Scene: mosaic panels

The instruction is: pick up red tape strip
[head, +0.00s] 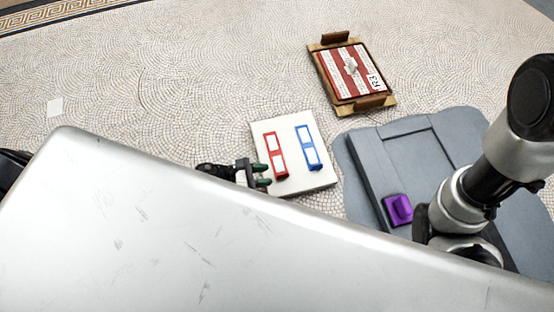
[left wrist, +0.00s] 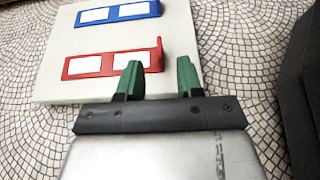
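The red tape strip (head: 276,156), a red frame with two white windows, lies on a white board on the mosaic floor. It also shows in the left wrist view (left wrist: 113,65), with a small raised red tab at its right end. My left gripper (head: 267,176) has green fingertips and is beside the board, close to the strip's near end. In the left wrist view its two fingers (left wrist: 159,78) are apart with nothing between them, just short of the strip's tab end. My right arm comes in at the right; its gripper is hidden.
A blue strip (head: 307,148) lies beside the red one on the white board (head: 292,186). A wooden tray (head: 376,102) with a red-striped panel is behind. A grey mat (head: 460,125) and a purple block (head: 398,210) are at right. Floor at left is mostly clear.

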